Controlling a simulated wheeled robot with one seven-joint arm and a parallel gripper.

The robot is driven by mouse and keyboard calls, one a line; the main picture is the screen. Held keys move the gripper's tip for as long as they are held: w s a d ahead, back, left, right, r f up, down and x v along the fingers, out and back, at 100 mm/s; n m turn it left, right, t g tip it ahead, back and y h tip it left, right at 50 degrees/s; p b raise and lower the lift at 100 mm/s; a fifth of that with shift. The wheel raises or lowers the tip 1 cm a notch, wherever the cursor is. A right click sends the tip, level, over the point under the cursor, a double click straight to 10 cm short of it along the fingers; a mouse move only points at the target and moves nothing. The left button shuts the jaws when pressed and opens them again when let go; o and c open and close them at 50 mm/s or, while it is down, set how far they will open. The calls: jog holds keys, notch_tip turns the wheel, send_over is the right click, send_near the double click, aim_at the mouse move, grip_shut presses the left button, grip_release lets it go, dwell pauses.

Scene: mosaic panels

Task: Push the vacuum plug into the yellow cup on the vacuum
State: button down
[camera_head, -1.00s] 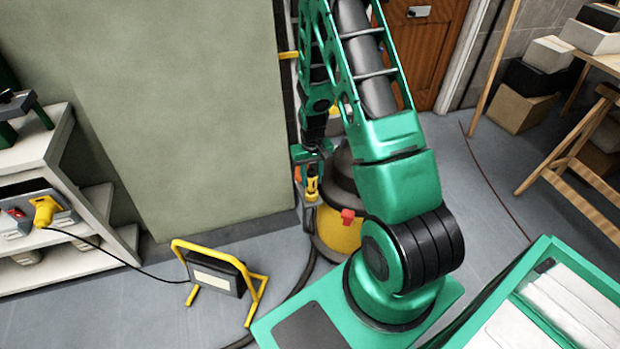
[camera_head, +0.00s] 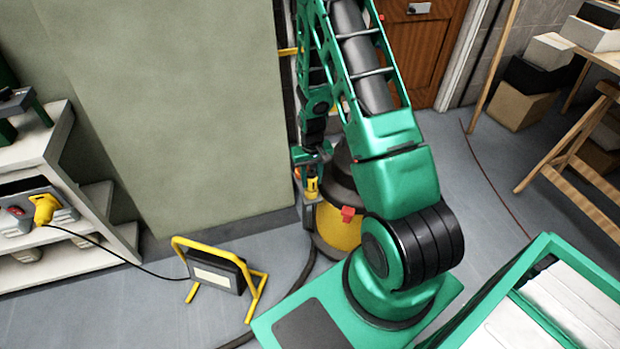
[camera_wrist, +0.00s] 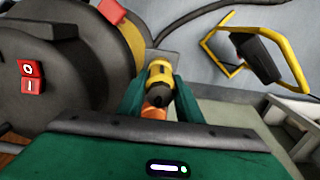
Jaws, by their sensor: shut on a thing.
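The vacuum (camera_head: 338,232) has a yellow tank and dark top and stands behind my arm, which partly hides it. It also shows at the left of the wrist view (camera_wrist: 60,80). My gripper (camera_wrist: 158,98) is shut on the plug (camera_wrist: 156,94), whose dark body and orange end show between the green fingers. Just ahead of the dark body is a yellow ring, apparently the yellow cup (camera_wrist: 159,70), at a grey bracket (camera_wrist: 170,60) beside the tank. The plug appears lined up with the cup and close to or touching it. I cannot tell how deep it sits.
A yellow-framed work lamp (camera_head: 215,275) stands on the floor left of the vacuum, its cable running to a shelf unit (camera_head: 110,240). A dark hose (camera_head: 300,290) curves over the floor. A large greenish panel (camera_head: 170,120) rises behind. A green crate (camera_head: 500,300) is at right front.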

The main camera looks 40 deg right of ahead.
jog(key=shift+f, duration=0.6)
jog(key=c, duration=1.2)
grip_release()
